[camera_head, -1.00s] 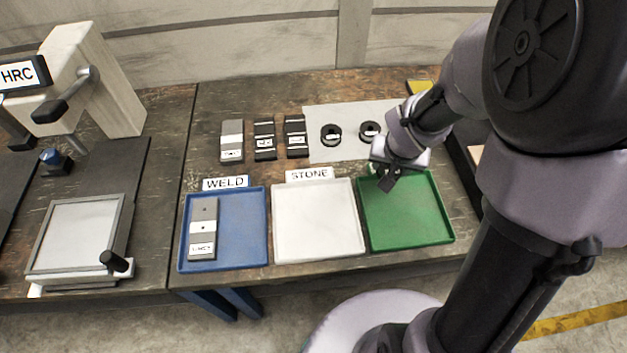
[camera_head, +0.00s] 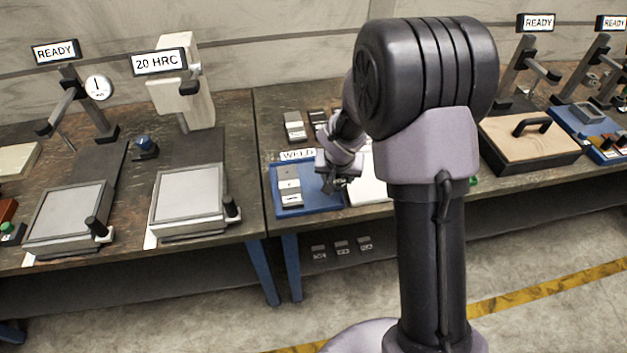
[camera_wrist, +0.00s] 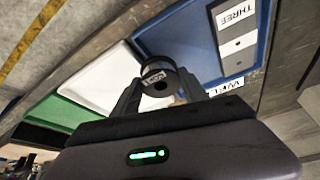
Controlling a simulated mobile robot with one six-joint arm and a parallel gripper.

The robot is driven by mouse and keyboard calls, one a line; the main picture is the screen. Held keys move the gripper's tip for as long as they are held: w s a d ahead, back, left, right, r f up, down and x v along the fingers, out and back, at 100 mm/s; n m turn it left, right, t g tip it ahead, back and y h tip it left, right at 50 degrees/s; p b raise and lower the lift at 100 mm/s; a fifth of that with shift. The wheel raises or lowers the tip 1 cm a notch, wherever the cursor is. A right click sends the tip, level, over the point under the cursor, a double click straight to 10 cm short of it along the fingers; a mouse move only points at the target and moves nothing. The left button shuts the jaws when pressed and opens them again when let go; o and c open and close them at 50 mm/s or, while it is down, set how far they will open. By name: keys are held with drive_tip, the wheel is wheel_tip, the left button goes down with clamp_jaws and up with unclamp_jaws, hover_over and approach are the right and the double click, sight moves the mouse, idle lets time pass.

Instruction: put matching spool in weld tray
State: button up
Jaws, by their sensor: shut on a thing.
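My gripper (camera_wrist: 160,90) is shut on a black spool (camera_wrist: 158,79) with a white label too small to read. In the head view my gripper (camera_head: 334,183) is over the right part of the blue WELD tray (camera_head: 318,206), near the white tray; the spool cannot be made out there. The blue tray also shows in the wrist view (camera_wrist: 185,42), beyond the held spool. A grey block with a white label (camera_head: 289,188) lies in its left part; in the wrist view the block (camera_wrist: 232,35) has a label reading THREE.
The white tray (camera_head: 370,191) is beside the blue one, partly hidden by my arm. The green tray (camera_wrist: 58,113) lies beyond it in the wrist view. A block (camera_head: 294,126) stands behind the blue tray. Hardness tester with 20 HRC sign (camera_head: 159,62) stands left.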

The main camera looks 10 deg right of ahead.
drive_tip(key=w+a, duration=0.4)
drive_tip(key=shift+f, duration=0.35)
wheel_tip(320, 180, down, 3)
drive_tip(key=shift+r+b, duration=0.1)
drive_tip(key=shift+b, duration=0.8)
drive_tip(key=shift+o, duration=0.2)
drive_tip(key=shift+f, duration=0.3)
drive_tip(key=shift+f+b, duration=0.1)
drive_tip(key=shift+b, duration=0.2)
drive_tip(key=shift+c, duration=0.2)
drive_tip(key=o, duration=1.3)
drive_tip(key=shift+c, duration=0.2)
